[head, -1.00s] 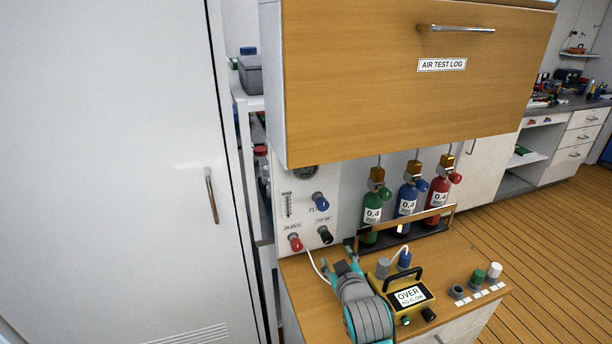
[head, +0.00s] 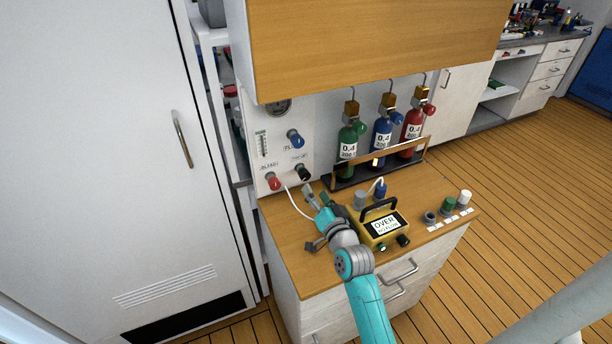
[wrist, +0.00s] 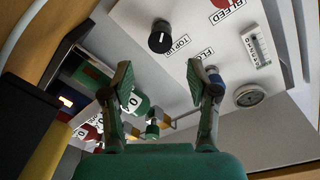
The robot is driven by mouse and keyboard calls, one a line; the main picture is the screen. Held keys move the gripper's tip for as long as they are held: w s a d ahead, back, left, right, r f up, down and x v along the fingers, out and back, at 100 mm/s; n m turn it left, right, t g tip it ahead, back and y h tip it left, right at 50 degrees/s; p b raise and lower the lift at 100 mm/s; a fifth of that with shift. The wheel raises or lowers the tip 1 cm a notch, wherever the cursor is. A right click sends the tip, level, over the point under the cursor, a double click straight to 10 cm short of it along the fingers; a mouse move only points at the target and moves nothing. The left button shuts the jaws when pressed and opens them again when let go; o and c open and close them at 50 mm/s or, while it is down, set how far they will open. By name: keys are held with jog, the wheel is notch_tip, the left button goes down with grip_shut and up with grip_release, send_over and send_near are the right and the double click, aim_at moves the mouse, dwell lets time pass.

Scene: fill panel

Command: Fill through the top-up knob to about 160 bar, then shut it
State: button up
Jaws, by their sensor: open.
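The white fill panel (head: 248,125) holds the black top-up knob (head: 304,172), a blue knob (head: 296,139) with a flow label, a red bleed knob (head: 273,181) and a round gauge (head: 278,107). My gripper (head: 316,193) is just in front of and below the top-up knob in the head view. In the wrist view my gripper (wrist: 160,76) is open and empty, its fingers apart. The black top-up knob (wrist: 160,38) lies beyond the fingertips, above the gap between them, untouched. The gauge (wrist: 249,95) is too small to read.
A yellow box (head: 381,226) reading OVER, NO FLOW stands on the counter (head: 290,262) right of my arm. Green, blue and red cylinders (head: 382,139) stand behind a rail. A wooden cabinet (head: 370,45) overhangs the panel. A white hose (head: 296,205) runs near my gripper.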

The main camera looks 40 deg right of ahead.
aim_at(307, 177)
jog(key=x, duration=0.8)
jog(key=shift+w, duration=0.25)
